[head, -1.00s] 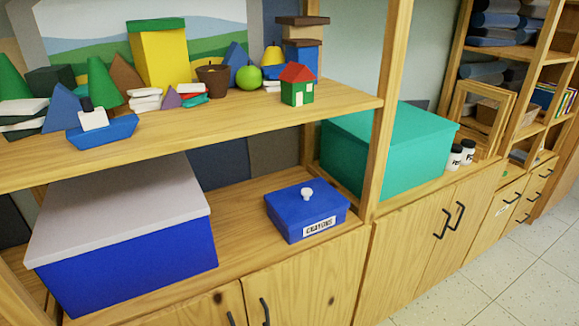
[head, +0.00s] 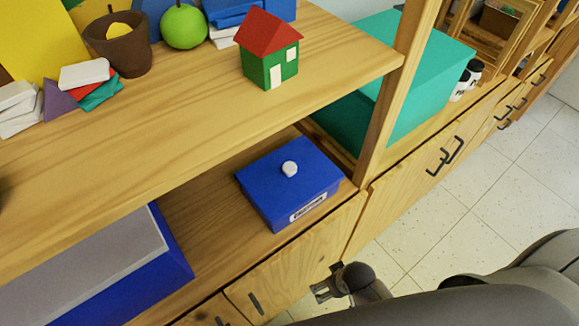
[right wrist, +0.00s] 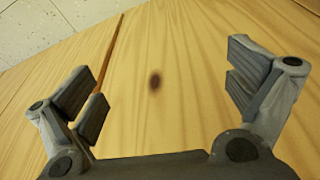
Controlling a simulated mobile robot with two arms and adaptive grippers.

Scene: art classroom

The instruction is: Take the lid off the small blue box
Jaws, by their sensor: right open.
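The small blue box (head: 288,182) with a white knob (head: 289,169) on its lid and a white label on its front stands on the lower shelf in the head view. Its lid is on. My right gripper (head: 325,287) is in front of the cabinet doors, below and in front of the box, apart from it. In the right wrist view the right gripper (right wrist: 165,92) is open and empty, its fingers wide apart, facing a wooden cabinet door (right wrist: 185,75). The box does not show in that view. My left gripper is not in view.
A large blue box with a grey lid (head: 90,275) stands to the left on the same shelf. A teal box (head: 425,90) is beyond the upright post (head: 385,105). The upper shelf (head: 200,120) overhangs at the left, holding a toy house (head: 269,50).

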